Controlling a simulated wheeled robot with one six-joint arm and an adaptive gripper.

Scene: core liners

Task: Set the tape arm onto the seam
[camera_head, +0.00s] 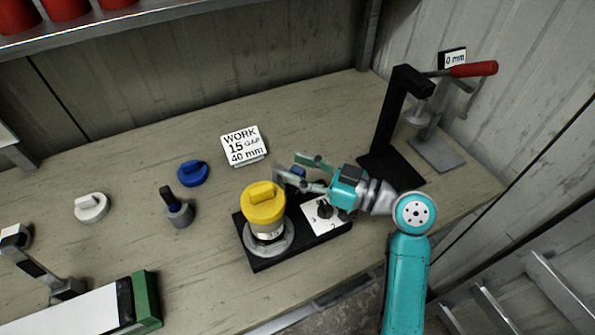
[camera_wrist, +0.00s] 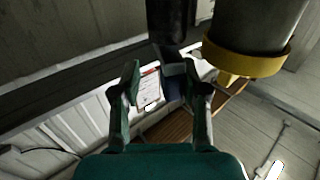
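A liner with a yellow cap (camera_head: 264,203) stands upright in a grey ring on a black base (camera_head: 259,263). Its yellow end also shows at the upper right of the wrist view (camera_wrist: 250,58). My gripper (camera_head: 290,169) is beside the cap, with its fingers spread. In the wrist view a dark blue block (camera_wrist: 174,82) is between the fingertips (camera_wrist: 165,80), close to the right finger, with a gap to the left one. The seam is not discernible.
A white dial plate (camera_head: 318,222) is on the base below my gripper. A sign (camera_head: 243,145) stands behind. A blue cap (camera_head: 192,173), white cap (camera_head: 91,207) and grey-black tool (camera_head: 178,210) lie left. A black press stand (camera_head: 391,125) is at right.

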